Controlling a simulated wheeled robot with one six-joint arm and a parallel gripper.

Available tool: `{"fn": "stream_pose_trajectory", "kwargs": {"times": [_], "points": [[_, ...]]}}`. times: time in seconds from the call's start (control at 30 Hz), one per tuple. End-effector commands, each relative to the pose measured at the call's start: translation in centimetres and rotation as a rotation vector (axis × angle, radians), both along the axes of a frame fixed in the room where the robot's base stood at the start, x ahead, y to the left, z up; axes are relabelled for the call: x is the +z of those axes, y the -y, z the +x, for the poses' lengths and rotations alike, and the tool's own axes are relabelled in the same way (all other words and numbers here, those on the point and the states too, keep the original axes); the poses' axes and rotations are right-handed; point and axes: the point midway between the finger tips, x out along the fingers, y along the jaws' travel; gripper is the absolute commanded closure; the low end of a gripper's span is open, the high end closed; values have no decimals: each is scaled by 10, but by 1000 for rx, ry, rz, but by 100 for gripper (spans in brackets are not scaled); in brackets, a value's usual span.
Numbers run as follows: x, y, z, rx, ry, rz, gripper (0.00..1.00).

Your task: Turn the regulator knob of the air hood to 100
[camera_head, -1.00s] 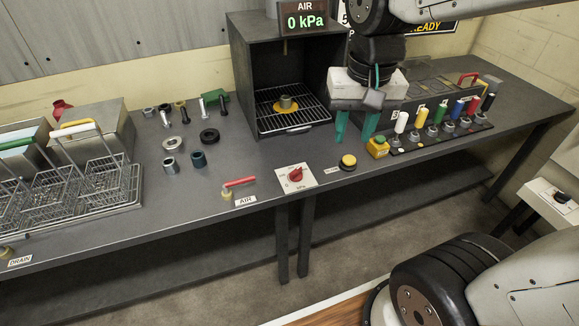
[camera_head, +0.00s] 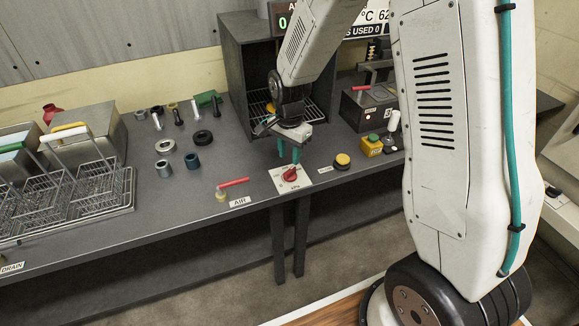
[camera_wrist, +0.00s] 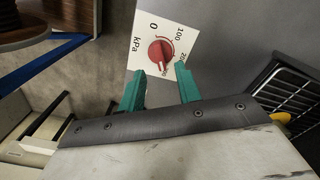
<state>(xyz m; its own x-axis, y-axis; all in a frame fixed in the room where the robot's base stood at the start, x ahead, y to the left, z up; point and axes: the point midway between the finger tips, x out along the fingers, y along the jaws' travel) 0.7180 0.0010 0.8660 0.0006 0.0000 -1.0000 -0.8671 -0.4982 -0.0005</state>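The red regulator knob (camera_head: 290,174) sits on a white dial plate (camera_head: 304,181) at the front edge of the bench. In the wrist view the knob (camera_wrist: 160,53) is beyond my fingertips, with 0, 100, 200 and kPa printed around it. I cannot tell exactly which mark it points at. My gripper (camera_head: 288,155) is above and just behind the knob, teal fingers pointing down. In the wrist view my gripper (camera_wrist: 160,86) is open, with its fingers apart, empty and not touching the knob. The air hood (camera_head: 240,70) stands behind, its AIR display partly hidden by my arm.
A red-handled AIR valve (camera_head: 233,182) lies left of the dial plate. A yellow button (camera_head: 342,160) and a yellow box (camera_head: 371,146) stand to the right. Nuts, rings and bolts lie at left on the bench, beside wire baskets (camera_head: 105,190).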

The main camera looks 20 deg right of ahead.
Motion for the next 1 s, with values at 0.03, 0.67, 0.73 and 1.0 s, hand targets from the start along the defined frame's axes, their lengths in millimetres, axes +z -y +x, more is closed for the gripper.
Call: {"fn": "stream_pose_trajectory", "kwargs": {"times": [0.03, 0.67, 0.73, 1.0], "points": [[-10, 0, -1, 0, -4, 0, 66], [-55, 0, -1, 2, -1, 0, 66], [-55, 0, -1, 2, -1, 0, 78], [-55, 0, -1, 3, -1, -1, 100]]}}
